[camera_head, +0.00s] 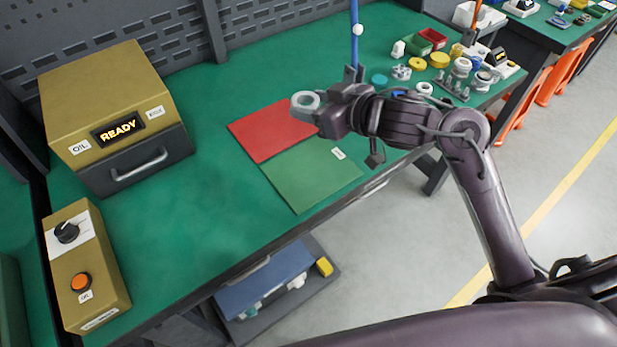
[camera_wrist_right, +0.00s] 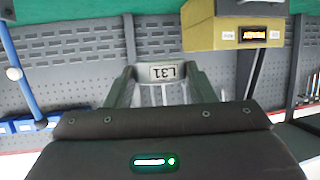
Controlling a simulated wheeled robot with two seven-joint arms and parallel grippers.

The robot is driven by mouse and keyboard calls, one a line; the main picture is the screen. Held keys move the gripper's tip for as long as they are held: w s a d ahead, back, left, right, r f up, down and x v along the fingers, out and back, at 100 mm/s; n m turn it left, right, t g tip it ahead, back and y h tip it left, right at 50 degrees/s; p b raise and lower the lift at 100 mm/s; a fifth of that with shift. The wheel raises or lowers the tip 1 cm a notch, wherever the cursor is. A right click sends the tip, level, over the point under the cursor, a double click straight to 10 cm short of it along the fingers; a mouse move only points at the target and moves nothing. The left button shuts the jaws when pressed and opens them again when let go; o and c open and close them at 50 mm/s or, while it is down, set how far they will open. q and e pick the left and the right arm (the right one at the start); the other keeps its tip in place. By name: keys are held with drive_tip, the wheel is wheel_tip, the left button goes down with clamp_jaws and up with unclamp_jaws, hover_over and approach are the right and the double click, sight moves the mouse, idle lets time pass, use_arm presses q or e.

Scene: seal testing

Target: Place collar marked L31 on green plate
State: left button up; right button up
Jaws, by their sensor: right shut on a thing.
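A pale grey ring-shaped collar (camera_head: 304,102) is held by my right gripper (camera_head: 318,106) above the red plate, near its right edge. In the right wrist view the collar (camera_wrist_right: 162,72) sits between the two fingers (camera_wrist_right: 160,90), its label reading L31, upside down in the picture. The green plate (camera_head: 310,176) lies flat on the bench, just in front of the red plate (camera_head: 270,130), and its visible surface is bare. My left gripper is not in view.
A yellow-brown oil box (camera_head: 105,85) showing READY stands at the left. A control box (camera_head: 85,270) with a knob and orange button is in front.

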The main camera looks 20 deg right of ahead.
drive_tip(key=b, duration=0.3)
hover_over(315, 177)
drive_tip(key=f, duration=1.4)
drive_tip(key=shift+w+f, duration=0.2)
drive_tip(key=shift+f, duration=0.2)
drive_tip(key=shift+a+f+b, duration=0.1)
drive_tip(key=shift+f+b, duration=0.2)
drive_tip(key=shift+f, duration=2.2)
drive_tip(key=shift+f, duration=0.2)
drive_tip(key=o, duration=1.3)
drive_tip(key=shift+c, duration=0.2)
drive_tip(key=shift+r, duration=0.1)
drive_tip(key=shift+s+r, duration=0.15)
drive_tip(key=shift+s, duration=0.05)
drive_tip(key=v, duration=1.1)
drive_tip(key=shift+s+d, duration=0.25)
drive_tip(key=shift+s, duration=0.05)
